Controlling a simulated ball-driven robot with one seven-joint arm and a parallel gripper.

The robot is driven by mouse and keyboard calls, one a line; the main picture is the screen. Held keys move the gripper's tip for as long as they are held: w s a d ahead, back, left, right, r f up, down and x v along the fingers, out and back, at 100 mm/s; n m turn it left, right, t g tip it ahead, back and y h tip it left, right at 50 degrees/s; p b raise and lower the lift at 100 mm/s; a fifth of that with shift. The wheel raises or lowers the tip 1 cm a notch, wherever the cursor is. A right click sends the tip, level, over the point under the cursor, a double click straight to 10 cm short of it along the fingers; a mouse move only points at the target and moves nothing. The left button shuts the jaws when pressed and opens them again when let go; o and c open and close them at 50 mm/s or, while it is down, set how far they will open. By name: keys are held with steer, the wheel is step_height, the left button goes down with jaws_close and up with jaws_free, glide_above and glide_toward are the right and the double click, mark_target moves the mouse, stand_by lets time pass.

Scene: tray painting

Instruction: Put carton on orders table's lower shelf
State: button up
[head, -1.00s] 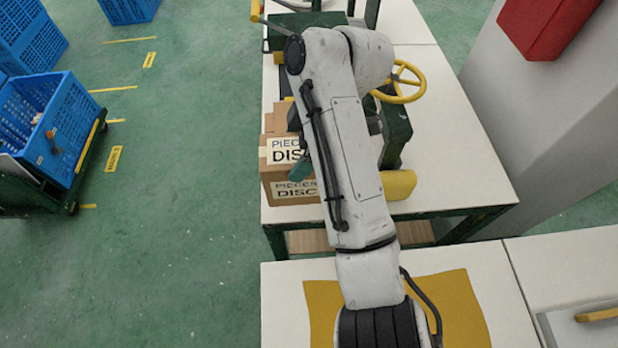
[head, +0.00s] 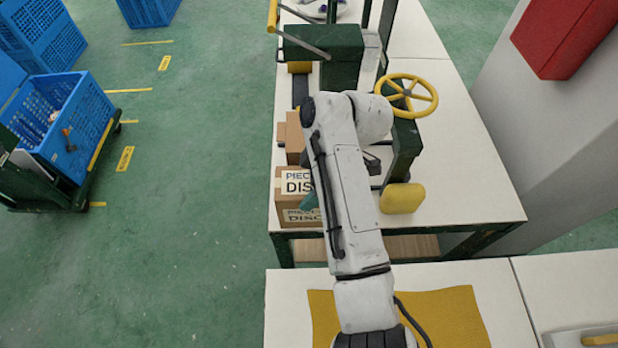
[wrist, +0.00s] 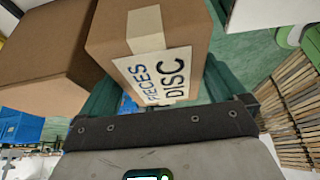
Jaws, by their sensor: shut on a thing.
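A brown carton (wrist: 120,30) with a white "PIECES DISC" label and pale tape fills the middle of the wrist view. My gripper (wrist: 165,88) is shut on it, with dark green fingers on either side. In the head view, labelled brown cardboard (head: 297,182) stands near the front left corner of a white-topped table (head: 470,190). A second matching label shows below; I cannot tell whether this is one carton or two stacked. One teal finger shows beside it; my arm hides the rest. Under that table is a wooden lower shelf (head: 400,247).
Another brown carton (wrist: 45,50) is close on the left. A green machine with a yellow handwheel (head: 408,97) and a yellow block (head: 402,198) stand on the table. A nearer white table has a yellow cloth (head: 450,312). Green floor at left is open, before blue crates (head: 75,130).

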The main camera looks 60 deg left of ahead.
steer(key=o, duration=1.6)
steer(key=shift+r, duration=0.1)
steer(key=b+v, duration=0.1)
steer(key=v, duration=1.1)
